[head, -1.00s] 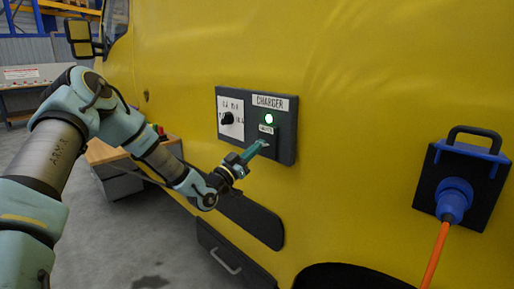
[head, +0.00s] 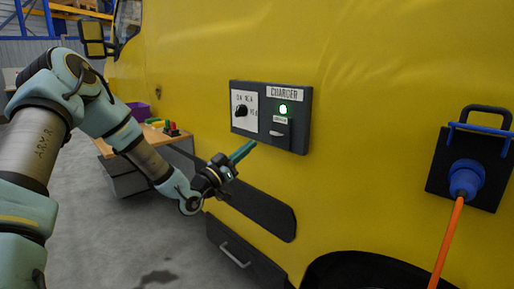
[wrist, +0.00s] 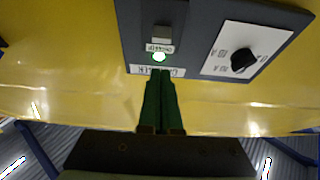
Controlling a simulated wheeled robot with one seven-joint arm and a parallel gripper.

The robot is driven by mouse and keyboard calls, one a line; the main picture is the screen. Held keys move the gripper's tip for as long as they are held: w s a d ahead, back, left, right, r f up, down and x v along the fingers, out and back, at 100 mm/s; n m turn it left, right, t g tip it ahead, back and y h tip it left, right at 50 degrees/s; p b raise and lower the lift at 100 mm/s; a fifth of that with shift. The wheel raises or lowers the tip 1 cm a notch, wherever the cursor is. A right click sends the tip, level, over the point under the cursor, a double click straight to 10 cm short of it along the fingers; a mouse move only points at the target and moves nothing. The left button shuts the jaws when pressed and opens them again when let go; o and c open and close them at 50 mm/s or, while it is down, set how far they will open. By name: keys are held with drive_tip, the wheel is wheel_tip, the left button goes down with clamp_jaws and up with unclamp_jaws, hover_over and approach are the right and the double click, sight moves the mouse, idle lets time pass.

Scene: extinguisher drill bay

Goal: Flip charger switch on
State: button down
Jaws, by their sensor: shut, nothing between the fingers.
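The dark grey charger panel (head: 300,133) is on the yellow vehicle side. It carries a CHARGER label (head: 283,92), a green light (head: 283,109) that is lit, and a small grey switch piece (head: 281,128) below it. The switch piece also shows in the wrist view (wrist: 162,37). My gripper (head: 248,147) is shut and empty, its green fingers just off the panel's lower left edge in the head view. In the wrist view the closed fingertips (wrist: 163,78) are near the CHARGER label and appear apart from the switch piece.
A black rotary knob (head: 241,111) sits on a white plate at the panel's left. A blue plug (head: 465,180) with an orange cable is in a dark socket at the right. A workbench (head: 110,150) with a purple bin stands behind my arm.

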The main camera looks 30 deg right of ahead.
drive_tip(key=a, duration=0.3)
drive_tip(key=shift+s+a+f+b, duration=0.25)
drive_tip(key=shift+s+b, duration=0.05)
drive_tip(key=shift+s, duration=0.05)
drive_tip(key=shift+w, duration=0.1)
drive_tip(key=w+a+f+n+t+y+p, duration=0.1)
drive_tip(key=w+a+f+n+t+y, duration=0.2)
drive_tip(key=a+y, duration=0.5)
drive_tip(key=w+a+f+n+y+p, duration=0.2)
drive_tip(key=w+a+f+y, duration=0.35)
drive_tip(key=a, duration=0.45)
drive_tip(key=s+a+r+n+g+y+p, duration=0.1)
drive_tip(key=s+a+n+y, duration=0.25)
drive_tip(key=a, duration=0.45)
drive_tip(key=s+a+r+n+g+y, duration=0.15)
drive_tip(key=s+a+y, duration=0.25)
drive_tip(key=a, duration=0.4)
drive_tip(key=s+a+r+n+g+y, duration=0.1)
drive_tip(key=s+a+n+g, duration=0.2)
drive_tip(key=s+a, duration=0.4)
drive_tip(key=s+n, duration=0.1)
drive_tip(key=s, duration=0.2)
drive_tip(key=shift+s+a+r+n+p, duration=0.15)
drive_tip(key=shift+r+n+p, duration=0.1)
drive_tip(key=shift+n+p, duration=0.1)
